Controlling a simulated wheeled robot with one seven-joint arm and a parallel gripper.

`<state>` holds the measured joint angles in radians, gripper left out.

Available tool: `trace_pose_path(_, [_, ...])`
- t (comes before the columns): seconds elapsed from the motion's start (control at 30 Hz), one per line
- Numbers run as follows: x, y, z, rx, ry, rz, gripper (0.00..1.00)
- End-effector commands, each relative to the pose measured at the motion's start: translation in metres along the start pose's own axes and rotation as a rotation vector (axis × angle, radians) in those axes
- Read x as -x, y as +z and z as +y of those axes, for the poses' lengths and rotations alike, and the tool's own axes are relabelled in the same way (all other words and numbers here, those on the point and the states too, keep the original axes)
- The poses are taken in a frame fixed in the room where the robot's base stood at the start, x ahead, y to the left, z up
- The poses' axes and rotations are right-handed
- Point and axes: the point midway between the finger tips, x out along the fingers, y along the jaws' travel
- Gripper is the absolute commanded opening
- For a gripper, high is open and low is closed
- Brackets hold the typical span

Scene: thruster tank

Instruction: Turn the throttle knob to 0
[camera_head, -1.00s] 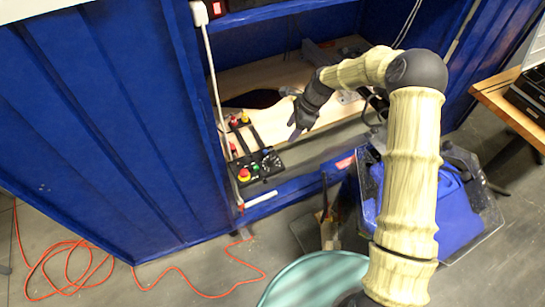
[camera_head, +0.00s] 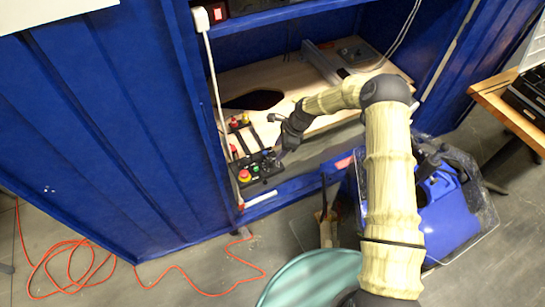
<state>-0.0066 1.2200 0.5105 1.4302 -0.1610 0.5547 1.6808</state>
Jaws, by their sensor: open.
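The black control panel (camera_head: 262,178) lies at the front left of the wooden shelf inside the blue cabinet. It carries a red emergency button on yellow (camera_head: 244,175) and a small green button (camera_head: 255,169). The dial of the throttle knob is at the panel's right end, partly hidden by my gripper, and its setting cannot be read. My gripper (camera_head: 280,156) is open, pointing down at the panel's right end, close to the knob. I cannot tell whether it touches the knob.
More red and yellow buttons (camera_head: 240,121) stand behind the panel. The wooden shelf (camera_head: 268,80) has a dark opening. A white cable runs down the cabinet's left post. A clear bin with blue contents (camera_head: 450,215) and a teal round thing (camera_head: 315,280) stand on the floor.

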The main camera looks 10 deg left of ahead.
Motion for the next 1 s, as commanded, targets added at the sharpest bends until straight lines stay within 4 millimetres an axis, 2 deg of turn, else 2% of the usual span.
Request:
trace_pose_path(0.1, [-0.019,0.001,0.001,0.0,0.003,-0.001,0.52])
trace_pose_path(0.4, [-0.061,0.001,0.0,-0.001,0.001,-0.002,0.52])
trace_pose_path(0.57, [-0.072,0.002,0.001,0.001,0.001,-0.001,0.52])
trace_pose_path(0.83, [-0.072,0.001,0.0,0.001,0.0,0.0,0.52])
trace_pose_path(1.0, [-0.072,0.0,0.0,0.0,0.0,0.0,0.18])
